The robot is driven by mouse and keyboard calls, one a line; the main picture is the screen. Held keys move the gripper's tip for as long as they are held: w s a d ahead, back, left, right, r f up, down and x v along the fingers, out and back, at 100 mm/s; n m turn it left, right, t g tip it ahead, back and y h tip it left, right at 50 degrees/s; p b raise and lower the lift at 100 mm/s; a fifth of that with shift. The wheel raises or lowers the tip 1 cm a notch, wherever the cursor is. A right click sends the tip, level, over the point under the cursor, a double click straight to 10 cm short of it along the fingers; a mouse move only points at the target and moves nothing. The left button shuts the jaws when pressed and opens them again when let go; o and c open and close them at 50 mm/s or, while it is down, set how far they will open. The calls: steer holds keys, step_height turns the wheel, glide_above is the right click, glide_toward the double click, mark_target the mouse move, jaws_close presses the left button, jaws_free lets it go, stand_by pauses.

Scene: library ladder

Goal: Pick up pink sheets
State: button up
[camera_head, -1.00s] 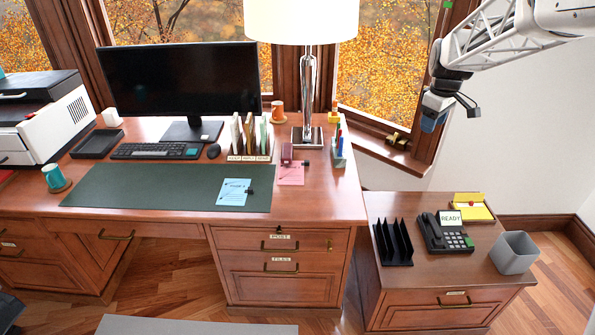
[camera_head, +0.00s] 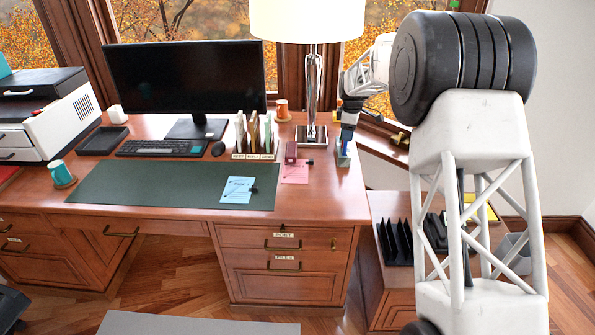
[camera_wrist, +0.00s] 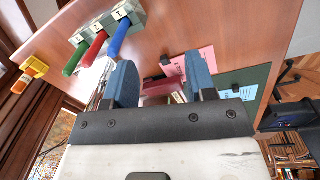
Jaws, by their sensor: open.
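The pink sheets (camera_head: 296,174) lie flat on the desk, just right of the green desk mat. A dark red stapler-like object (camera_head: 291,153) sits at their back edge, and a small black item (camera_head: 310,162) lies at their upper right. In the wrist view the pink sheets (camera_wrist: 204,62) show beyond my gripper (camera_wrist: 163,85), partly hidden by its right finger. My gripper is open, its two blue fingers apart with nothing held. In the head view it is above the desk's right end near the pen holder, right of the sheets and apart from them.
The lamp (camera_head: 312,95) rises behind the sheets. File sorters (camera_head: 254,150) stand to their left. Blue sheets (camera_head: 238,190) lie on the green mat (camera_head: 150,187). The desk front right is clear.

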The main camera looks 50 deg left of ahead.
mark_target(298, 169)
steer(key=s+a+f+n, duration=0.1)
steer(key=a+f, duration=0.2)
steer(key=a, duration=0.1)
steer(key=s+a+f+n, duration=0.1)
steer(key=s+a+f, duration=0.1)
steer(key=a+f, duration=0.1)
steer(key=s+a+f+n, duration=0.1)
steer(key=a+f, duration=0.2)
steer(key=a, duration=0.2)
steer(key=shift+s+a+f, duration=0.4)
steer(key=shift+w+f, duration=0.1)
steer(key=shift+f, duration=1.2)
steer(key=shift+f, duration=0.15)
steer(key=shift+w+a+f, duration=0.1)
steer(key=shift+f, duration=1.15)
steer(key=shift+w+a+f, duration=0.1)
steer(key=shift+f, duration=1.1)
jaws_close()
